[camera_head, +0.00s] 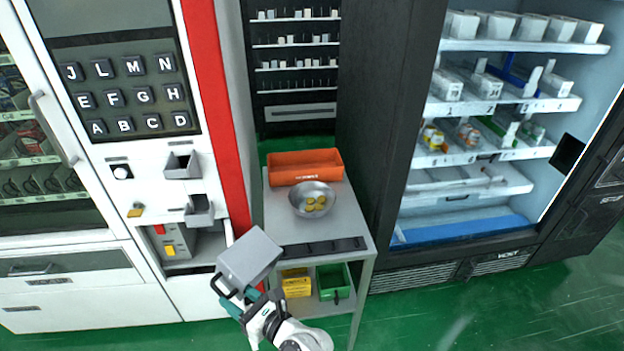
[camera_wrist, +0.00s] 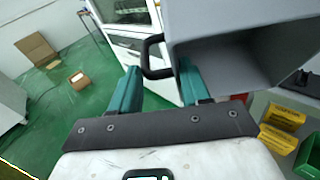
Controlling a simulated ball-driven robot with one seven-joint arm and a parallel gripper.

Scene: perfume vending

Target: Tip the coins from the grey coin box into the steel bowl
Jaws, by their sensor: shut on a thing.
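The grey coin box (camera_head: 250,258) is in my gripper (camera_head: 240,298), held left of the grey cart and clear of its top. In the wrist view my gripper (camera_wrist: 158,84) is shut on the black handle of the coin box (camera_wrist: 245,28). The box is tilted, with its opening turned towards the wrist camera. No coins show in the visible part of its inside; the rest of the inside is cut off. The steel bowl (camera_head: 300,190) stands on the cart top with several gold coins (camera_head: 315,203) in it.
An orange bin (camera_head: 304,165) sits behind the bowl on the grey cart (camera_head: 285,233). The white vending machine (camera_head: 110,200) is at left, the dark cabinet (camera_head: 375,120) at right.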

